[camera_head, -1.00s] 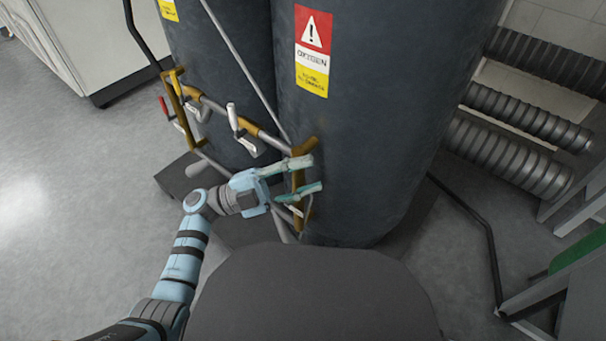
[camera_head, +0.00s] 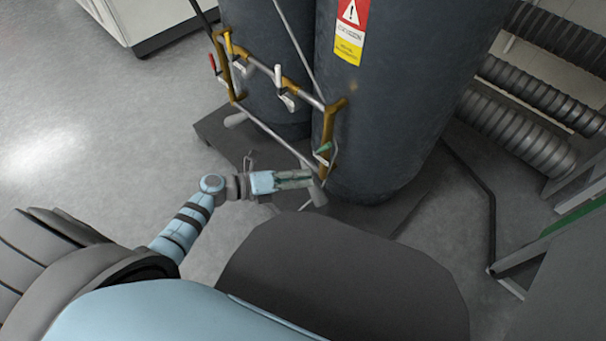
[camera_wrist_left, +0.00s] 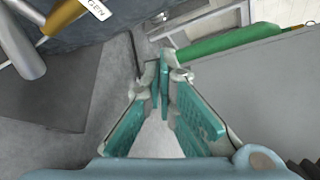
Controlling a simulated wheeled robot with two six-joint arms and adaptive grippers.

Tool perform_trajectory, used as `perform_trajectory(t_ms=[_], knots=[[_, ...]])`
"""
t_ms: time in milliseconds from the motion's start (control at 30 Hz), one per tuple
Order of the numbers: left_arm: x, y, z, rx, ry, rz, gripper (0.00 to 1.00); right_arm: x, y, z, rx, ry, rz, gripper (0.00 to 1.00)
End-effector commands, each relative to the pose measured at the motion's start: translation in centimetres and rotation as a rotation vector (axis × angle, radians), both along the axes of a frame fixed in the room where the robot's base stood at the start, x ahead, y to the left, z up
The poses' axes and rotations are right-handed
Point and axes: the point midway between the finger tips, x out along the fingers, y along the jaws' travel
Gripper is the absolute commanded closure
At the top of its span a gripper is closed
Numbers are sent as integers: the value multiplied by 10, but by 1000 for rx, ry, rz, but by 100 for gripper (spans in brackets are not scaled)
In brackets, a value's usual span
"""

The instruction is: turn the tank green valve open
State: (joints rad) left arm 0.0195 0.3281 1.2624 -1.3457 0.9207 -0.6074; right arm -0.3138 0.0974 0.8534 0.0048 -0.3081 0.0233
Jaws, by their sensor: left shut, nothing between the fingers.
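The green-handled valve (camera_head: 323,149) sits on the brass fitting (camera_head: 328,160) at the right end of the pipework, in front of the right dark tank (camera_head: 395,110). Its small green handle looks tilted, pointing up to the right. My left gripper (camera_head: 312,178) is below the handle and apart from it, beside the lower end of the fitting. Its fingers are shut and empty. In the left wrist view the teal finger pads (camera_wrist_left: 163,85) meet at the tips over grey floor. The green handle does not show there. My right gripper is in neither view.
A red-handled valve (camera_head: 212,62) and white-handled valves (camera_head: 278,75) sit further left on the pipework. A grey pipe end (camera_head: 317,193) lies by my fingertips; a grey cylinder (camera_wrist_left: 20,45) shows in the wrist view. Open floor (camera_head: 110,120) lies left.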

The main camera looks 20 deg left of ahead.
Motion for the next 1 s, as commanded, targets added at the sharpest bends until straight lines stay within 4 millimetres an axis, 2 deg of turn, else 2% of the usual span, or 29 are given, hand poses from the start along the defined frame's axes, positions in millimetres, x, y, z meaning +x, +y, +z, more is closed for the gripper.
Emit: perform_trajectory(t_ms=[333, 400, 600, 1000], knots=[[48, -56, -21, -6, -1, 0, 100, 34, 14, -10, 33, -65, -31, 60], [54, -41, -13, 1, -1, 2, 100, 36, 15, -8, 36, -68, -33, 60], [64, -25, -1, -2, 0, 2, 100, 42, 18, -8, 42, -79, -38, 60], [65, -23, 1, -5, 2, 2, 100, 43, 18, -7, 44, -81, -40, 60]])
